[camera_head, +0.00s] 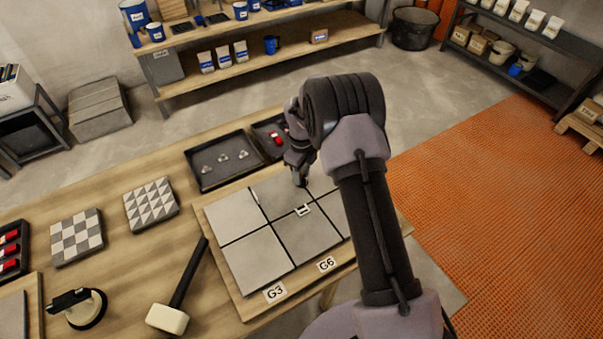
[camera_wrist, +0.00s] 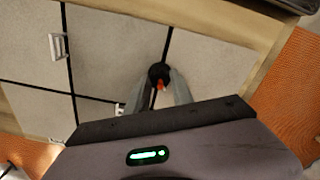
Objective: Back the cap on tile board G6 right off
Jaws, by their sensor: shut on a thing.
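The tile board (camera_head: 240,301) lies on the wooden table, with grey tiles and dark joints. The G6 label (camera_head: 326,263) is on its front edge, right of a G3 label (camera_head: 275,292). My gripper (camera_head: 300,182) points down over the far part of the tiles. In the wrist view, my gripper (camera_wrist: 160,90) is shut on a dark round cap (camera_wrist: 158,70) at a joint between tiles. Something orange-red shows between the fingers. The cap's underside is hidden, so I cannot tell whether it is still on a thread.
A white clip (camera_head: 303,210) stands at a tile joint near my gripper. Behind the board is a dark tray (camera_head: 222,180) with several small metal pieces. A mallet (camera_head: 167,318) and a suction cup (camera_head: 88,310) lie to the left. Patterned tiles (camera_head: 77,237) lie farther left.

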